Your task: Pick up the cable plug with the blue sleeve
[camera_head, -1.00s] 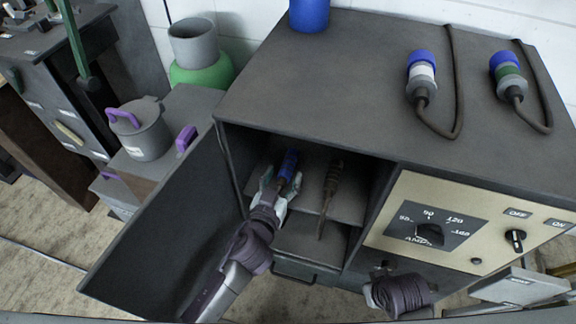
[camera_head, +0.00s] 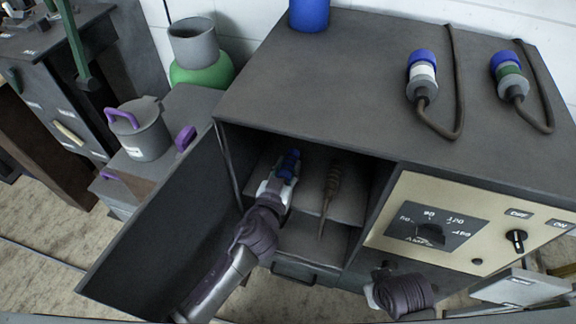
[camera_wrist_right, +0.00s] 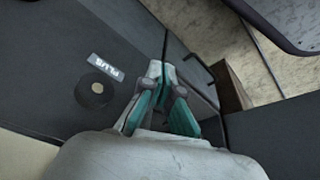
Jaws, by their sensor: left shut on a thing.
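The cable plug with the blue sleeve (camera_head: 289,164) is inside the open cabinet compartment, on the upper shelf at the left. My left gripper (camera_head: 279,178) reaches in past the open door and is shut on the plug; the blue end sticks out beyond the fingers. The fingers hide the plug's lower part. My right gripper (camera_wrist_right: 164,92) shows in the right wrist view with teal pads, a gap between them, and nothing held. It is low in front of the cabinet; in the head view only my right wrist shows.
A brown tapered tool (camera_head: 331,190) stands close right of the plug. The cabinet door (camera_head: 160,225) hangs open at the left. A control panel (camera_head: 440,220) is at the right.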

